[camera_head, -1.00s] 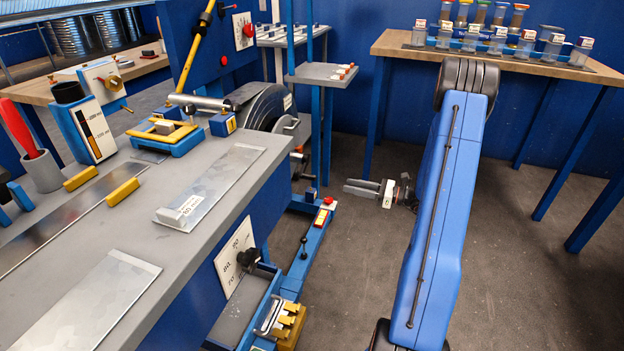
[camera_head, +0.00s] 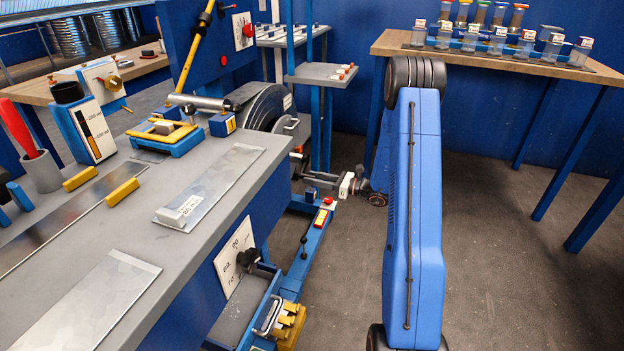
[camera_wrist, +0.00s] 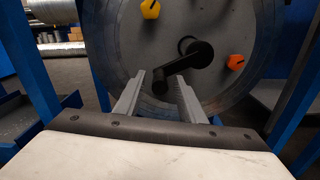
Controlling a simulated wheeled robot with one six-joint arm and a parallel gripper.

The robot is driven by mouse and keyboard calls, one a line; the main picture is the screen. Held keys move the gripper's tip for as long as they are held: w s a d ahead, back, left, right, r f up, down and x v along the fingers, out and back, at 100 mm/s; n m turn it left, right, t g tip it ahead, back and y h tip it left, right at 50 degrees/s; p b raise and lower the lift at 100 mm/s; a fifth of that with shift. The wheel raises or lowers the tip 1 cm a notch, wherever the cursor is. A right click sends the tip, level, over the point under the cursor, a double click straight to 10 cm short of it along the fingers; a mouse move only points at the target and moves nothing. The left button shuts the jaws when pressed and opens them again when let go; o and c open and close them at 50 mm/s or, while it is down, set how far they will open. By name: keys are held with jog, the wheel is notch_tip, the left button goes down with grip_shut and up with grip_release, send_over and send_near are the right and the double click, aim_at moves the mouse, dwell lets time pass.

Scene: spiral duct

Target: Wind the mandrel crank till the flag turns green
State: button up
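The black mandrel crank (camera_wrist: 180,66) is on the face of a large grey disc (camera_wrist: 215,85) in the wrist view. Its arm slants from the hub down-left to a stubby handle end. My gripper (camera_wrist: 161,76) is open, with the handle end showing between its two fingers. I cannot tell whether either finger touches it. In the head view my gripper (camera_head: 322,180) is low beside the bench's end, below the dark drum (camera_head: 268,105). The crank is not clear there. I cannot make out a green flag in either view.
A yellow knob (camera_wrist: 150,9) and an orange knob (camera_wrist: 236,62) stick out of the disc. Blue posts (camera_wrist: 35,60) flank it. A low blue rail (camera_head: 310,240) runs along the bench (camera_head: 140,160). Floor at the right is clear, before a wooden table (camera_head: 470,60).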

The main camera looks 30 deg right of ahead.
jog(key=shift+w+a, duration=0.3)
jog(key=shift+c, duration=0.2)
grip_shut()
jog(key=shift+s+a+r+m, duration=0.1)
jog(key=shift+r+m, duration=0.35)
jog(key=shift+m, duration=0.2)
jog(key=shift+s+a+r+m, duration=0.1)
jog(key=shift+r+m, duration=0.35)
jog(key=shift+m, duration=0.2)
jog(key=shift+r+m, duration=0.95)
jog(key=shift+m, duration=0.55)
jog(key=shift+o, duration=0.2)
grip_release()
jog(key=shift+s, duration=0.1)
